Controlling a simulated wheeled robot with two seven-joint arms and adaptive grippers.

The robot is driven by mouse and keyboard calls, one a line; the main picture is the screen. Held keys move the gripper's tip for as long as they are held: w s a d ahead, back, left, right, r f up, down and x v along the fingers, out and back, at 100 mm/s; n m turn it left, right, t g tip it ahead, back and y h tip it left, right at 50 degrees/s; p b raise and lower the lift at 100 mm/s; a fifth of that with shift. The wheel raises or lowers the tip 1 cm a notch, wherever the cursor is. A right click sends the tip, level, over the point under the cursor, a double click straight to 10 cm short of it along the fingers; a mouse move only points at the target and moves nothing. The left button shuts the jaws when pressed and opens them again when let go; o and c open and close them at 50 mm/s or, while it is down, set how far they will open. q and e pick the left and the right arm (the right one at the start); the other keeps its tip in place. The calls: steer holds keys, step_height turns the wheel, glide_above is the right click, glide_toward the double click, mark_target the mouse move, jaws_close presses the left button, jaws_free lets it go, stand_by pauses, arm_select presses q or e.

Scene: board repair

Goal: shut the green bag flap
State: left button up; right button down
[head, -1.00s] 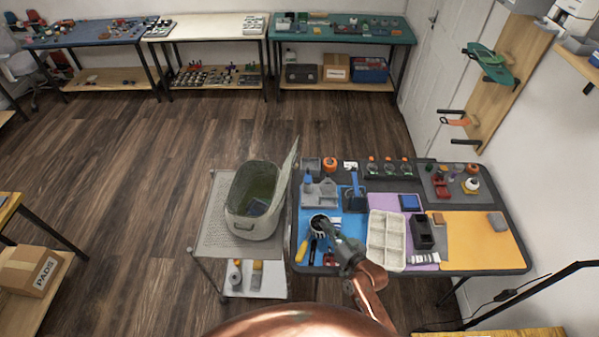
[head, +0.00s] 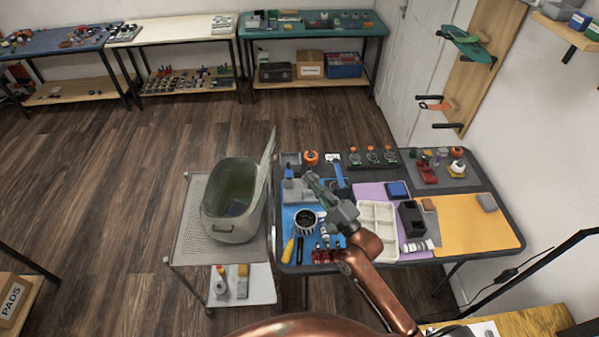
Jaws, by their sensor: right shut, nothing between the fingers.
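The green bag (head: 231,222) stands open on the top shelf of a grey cart left of the work table. Its flap (head: 267,165) stands up along the bag's right side, tilted a little to the right. The inside of the bag shows, with something dark blue at the bottom. My right gripper (head: 314,182) is shut and empty. It is over the work table's left part, right of the flap and apart from it. My left gripper is out of view.
The cart (head: 188,245) has a lower shelf with small items. The work table (head: 470,262) holds a white divided tray (head: 376,222), a dark mug (head: 305,220), a screwdriver (head: 289,247) and several small tools and bottles. Wood floor lies open left of the cart.

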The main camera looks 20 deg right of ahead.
steer(key=s+a+p+x, duration=0.1)
steer(key=a+x, duration=0.1)
steer(key=x, duration=0.9)
steer(key=shift+w+a+r, duration=0.3)
steer(key=shift+a+r, duration=0.05)
